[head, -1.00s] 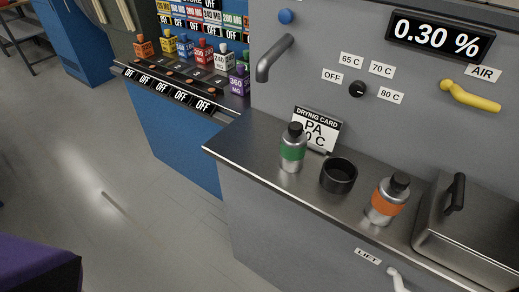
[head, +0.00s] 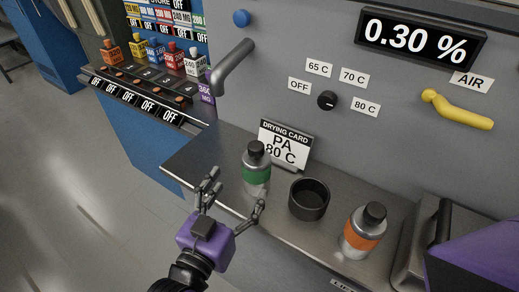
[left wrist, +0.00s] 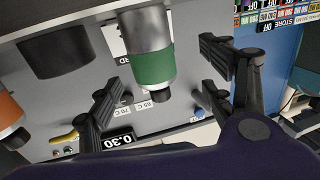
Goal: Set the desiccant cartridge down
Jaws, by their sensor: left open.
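A silver cartridge with a green band and dark cap (head: 257,172) stands upright on the steel counter (head: 195,158). A similar cartridge with an orange band (head: 362,232) stands farther right; the frames do not name either one as desiccant. My left gripper (head: 236,190) is open and empty in front of the green-banded cartridge, a finger toward either side. In the left wrist view, which is upside down, the green-banded cartridge (left wrist: 150,50) shows between the spread fingers; I cannot tell whether they touch it.
A black round cup (head: 309,200) stands between the cartridges. A drying card (head: 284,146) reading PA 80 C stands behind the green one. A lidded steel box (head: 405,245) is at the right. A bent pipe (head: 232,66) juts out above the counter's left part, which is bare.

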